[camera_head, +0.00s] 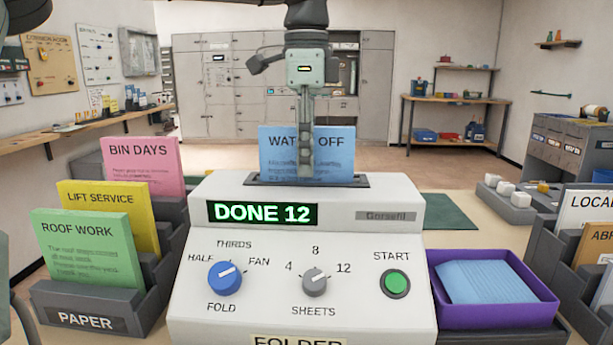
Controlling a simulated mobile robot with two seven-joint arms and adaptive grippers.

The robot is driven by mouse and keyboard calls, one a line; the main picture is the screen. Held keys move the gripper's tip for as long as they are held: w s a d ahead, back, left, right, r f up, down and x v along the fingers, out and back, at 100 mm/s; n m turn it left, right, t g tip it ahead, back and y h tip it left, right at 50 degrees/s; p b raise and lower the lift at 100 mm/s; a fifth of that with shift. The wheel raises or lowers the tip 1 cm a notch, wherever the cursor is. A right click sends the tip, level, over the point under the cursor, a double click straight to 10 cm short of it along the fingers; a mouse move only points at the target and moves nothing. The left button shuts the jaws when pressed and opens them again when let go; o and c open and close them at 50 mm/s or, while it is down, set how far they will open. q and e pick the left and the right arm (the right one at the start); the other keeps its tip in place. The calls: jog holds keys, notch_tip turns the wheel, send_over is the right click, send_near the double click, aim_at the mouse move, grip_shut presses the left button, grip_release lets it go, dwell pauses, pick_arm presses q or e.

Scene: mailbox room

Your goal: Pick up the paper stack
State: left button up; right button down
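A blue paper stack (337,150) headed "WAT… OFF" stands upright in the slot at the back of the grey folder machine (403,217). My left gripper (306,165) points straight down at it. One finger lies across the middle of its front face; the other finger is hidden, so I cannot tell whether they grip it. Light blue sheets (487,282) lie in a purple tray (499,317) right of the machine. My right gripper is not in view.
The machine's display (262,213) reads "DONE 12". A paper rack (86,318) at left holds green (85,250), yellow (110,215) and pink (143,165) stacks. Another rack (578,283) stands at the right edge. Shelves and cabinets line the far walls.

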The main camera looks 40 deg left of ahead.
pick_arm(q)
jog(key=shift+c, duration=0.5)
grip_shut()
jog(key=shift+r, duration=0.1)
